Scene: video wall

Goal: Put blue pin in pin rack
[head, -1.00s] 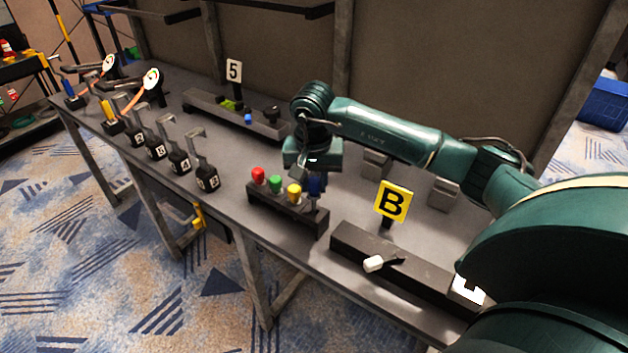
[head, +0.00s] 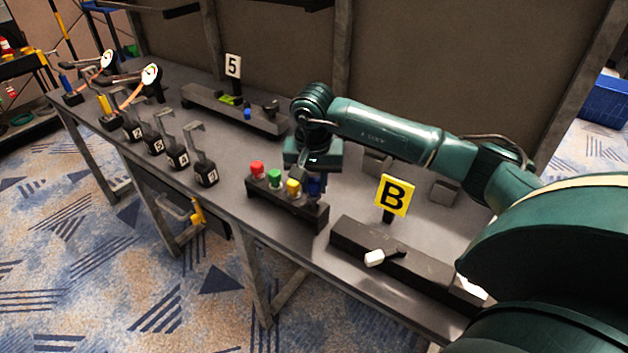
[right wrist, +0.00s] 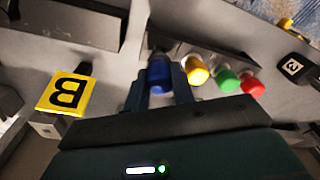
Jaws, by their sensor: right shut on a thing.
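The blue pin (right wrist: 159,74) is between the fingers of my right gripper (right wrist: 160,90) in the right wrist view. In the head view the blue pin (head: 316,184) shows just below my right gripper (head: 308,172), partly behind the yellow pin. The dark pin rack (head: 285,206) holds a red pin (head: 257,168), a green pin (head: 275,179) and a yellow pin (head: 293,187) in a row. The blue pin is at the rack's right end, in line with the others. Its lower end is hidden, so I cannot tell whether it is seated. My left gripper is not in view.
A yellow B sign (head: 393,196) stands behind a dark block with a white-handled lever (head: 376,258) right of the rack. Numbered black handles (head: 205,172) stand to the left. A long tray (head: 262,121) by sign 5 (head: 233,66) lies behind.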

